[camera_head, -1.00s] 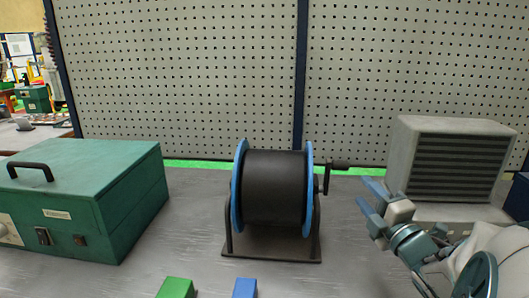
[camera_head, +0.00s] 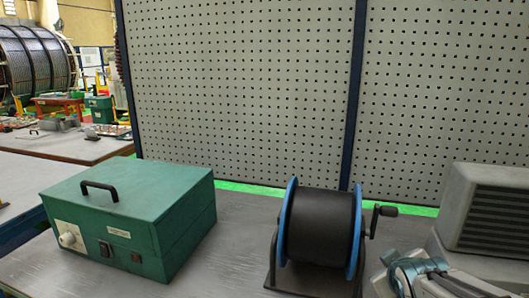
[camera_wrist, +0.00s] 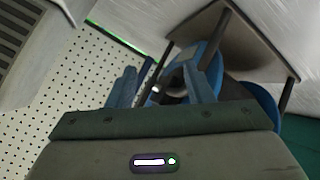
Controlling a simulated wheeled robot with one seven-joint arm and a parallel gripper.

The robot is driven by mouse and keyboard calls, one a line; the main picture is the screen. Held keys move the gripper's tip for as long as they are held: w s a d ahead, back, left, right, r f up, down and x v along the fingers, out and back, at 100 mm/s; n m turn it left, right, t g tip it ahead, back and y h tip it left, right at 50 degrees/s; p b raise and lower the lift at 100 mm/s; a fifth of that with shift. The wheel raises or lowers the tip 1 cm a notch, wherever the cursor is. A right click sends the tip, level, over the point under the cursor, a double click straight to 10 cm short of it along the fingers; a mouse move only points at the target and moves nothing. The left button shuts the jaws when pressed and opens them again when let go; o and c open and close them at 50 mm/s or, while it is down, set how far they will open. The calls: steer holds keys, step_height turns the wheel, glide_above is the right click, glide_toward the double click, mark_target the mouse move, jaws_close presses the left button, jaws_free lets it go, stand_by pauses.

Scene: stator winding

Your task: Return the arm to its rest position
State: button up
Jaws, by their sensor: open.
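My arm (camera_head: 428,276) shows at the lower right of the head view, partly cut off by the bottom edge and just right of the spool. My gripper (camera_wrist: 163,86) is open in the wrist view, its two blue fingers spread apart. The black spool (camera_head: 320,226) with blue flanges stands upright in its dark frame on the table. Its crank handle (camera_head: 384,211) sticks out at the right. The wrist view shows a blue flange (camera_wrist: 204,54) and dark parts of the spool beyond the fingers. No held object is visible.
A green case (camera_head: 140,215) with a black handle stands left of the spool. A grey louvred box (camera_head: 492,213) stands behind my arm at the right. The grey table (camera_head: 235,262) is clear between case and spool. A perforated panel (camera_head: 240,90) rises behind.

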steer(key=s+a+m+g+y+p, duration=0.2)
steer(key=s+a+g, duration=0.5)
steer(key=s+a, duration=0.5)
steer(key=shift+s+f+m+y+p, duration=0.15)
steer(key=shift+f+m+y+p, duration=0.3)
steer(key=shift+m, duration=0.95)
